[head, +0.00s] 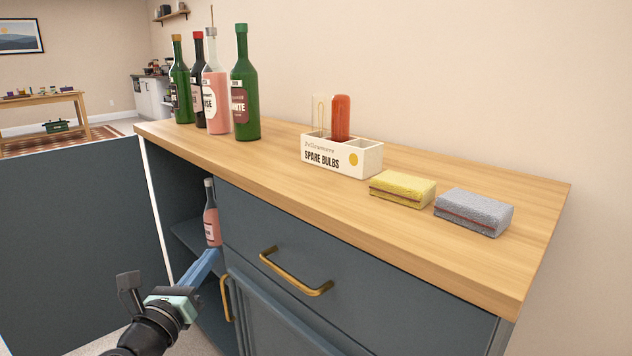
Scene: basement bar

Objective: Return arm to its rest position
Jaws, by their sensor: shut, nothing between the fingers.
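My gripper (209,258) is at the lower left in the head view, with its blue fingers shut and empty. The fingertips point up and away into the open cabinet section (190,240). In the picture they end just below a pink bottle (211,222) that stands upright on the shelf inside. Whether the fingertips touch the bottle or the shelf I cannot tell. My arm comes in from the bottom edge, and most of it is out of frame.
The open door (75,240) stands left of my gripper. A brass drawer handle (296,276) sticks out to the right. The wooden counter (290,185) carries several bottles (244,90), a spare bulbs box (341,158), a yellow sponge (402,189) and a grey sponge (474,212).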

